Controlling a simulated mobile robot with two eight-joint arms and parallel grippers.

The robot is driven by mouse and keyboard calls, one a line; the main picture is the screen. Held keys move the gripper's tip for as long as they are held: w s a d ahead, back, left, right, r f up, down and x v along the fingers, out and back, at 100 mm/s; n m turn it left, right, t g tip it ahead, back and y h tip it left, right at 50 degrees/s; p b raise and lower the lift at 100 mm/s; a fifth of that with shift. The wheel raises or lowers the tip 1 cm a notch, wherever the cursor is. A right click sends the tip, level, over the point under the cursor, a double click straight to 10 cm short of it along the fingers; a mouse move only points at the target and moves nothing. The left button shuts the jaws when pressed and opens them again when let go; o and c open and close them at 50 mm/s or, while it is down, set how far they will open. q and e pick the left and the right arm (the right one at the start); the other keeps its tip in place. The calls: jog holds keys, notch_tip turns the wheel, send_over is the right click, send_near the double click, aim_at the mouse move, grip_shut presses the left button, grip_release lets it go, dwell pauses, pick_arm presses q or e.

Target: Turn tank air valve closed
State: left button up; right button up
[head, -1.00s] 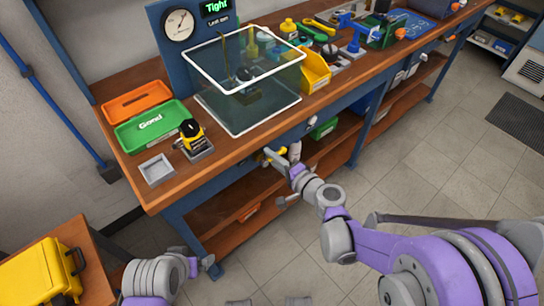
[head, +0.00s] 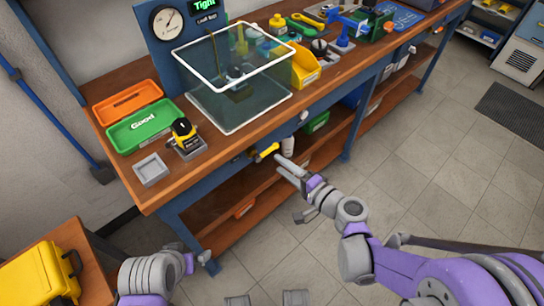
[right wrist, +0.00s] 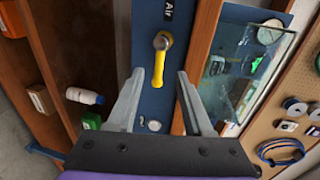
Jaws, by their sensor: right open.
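The tank air valve has a yellow lever handle (head: 267,152) on the blue front of the bench, below the tabletop. In the right wrist view the handle (right wrist: 159,62) hangs from a grey hub under an "Air" label (right wrist: 169,11). My right gripper (head: 279,166) is just in front of the valve. Its two fingers (right wrist: 159,76) are spread, and the handle's lower end appears between them in the picture, with no visible contact. My left gripper (head: 204,257) is low at the left, away from the valve, and too small to read.
A clear tank (head: 237,85) with a white rim stands on the bench (head: 150,195) beside the gauge (head: 168,21) and a "Tight" display. A green "Good" bin (head: 145,125) and a yellow device (head: 185,133) are to its left. The floor (head: 400,190) is open in front.

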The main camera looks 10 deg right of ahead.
pick_arm(q)
jog(key=shift+r, duration=0.15)
pick_arm(e)
jog(key=v, duration=0.2)
jog(key=shift+s+d+r, duration=0.1)
jog(key=shift+s+d, duration=0.1)
jog(key=shift+s, duration=0.05)
jog(key=s+f+n+g+h, duration=0.35)
jog(key=s+n+g, duration=0.25)
jog(key=s, duration=0.3)
jog(key=s+d+f+n+g+h, duration=0.1)
jog(key=s+d+n+g+h, duration=0.1)
jog(key=s+d+n+h, duration=0.45)
pick_arm(q)
notch_tip(320, 180, up, 15)
jog(key=w+p, duration=0.2)
jog(key=p, duration=1.1)
jog(key=shift+w+t+p, duration=0.15)
jog(key=shift+t+p, duration=0.15)
pick_arm(e)
notch_tip(320, 180, up, 15)
jog(key=d+m, duration=0.1)
jog(key=m, duration=0.1)
jog(key=shift+d+t+y, duration=0.3)
jog(key=shift+d+y, duration=0.05)
jog(key=shift+y, duration=0.05)
